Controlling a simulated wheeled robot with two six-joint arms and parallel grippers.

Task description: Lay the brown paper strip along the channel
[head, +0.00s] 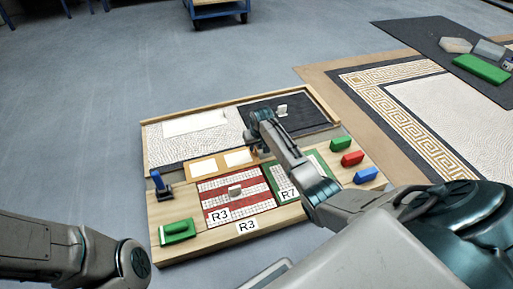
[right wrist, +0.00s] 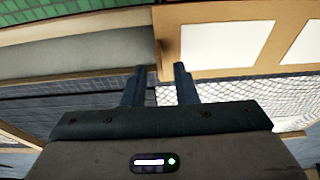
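The brown paper strip (head: 205,167), tan with two pale rectangles, lies flat across the middle of the wooden board in the head view. In the right wrist view the brown strip (right wrist: 210,65) fills the upper right and ends near my fingers. The bare grey channel (right wrist: 85,53) runs left from that end. My right gripper (right wrist: 160,68) has its fingertips apart at the strip's end, with nothing visibly held between them. In the head view the right gripper (head: 262,142) hides part of the strip and channel. My left arm shows at lower left, but its gripper does not.
A red-striped panel (head: 250,205) and a green panel (head: 322,160) lie in front of the strip, with white and dark panels behind. Floor at left is free.

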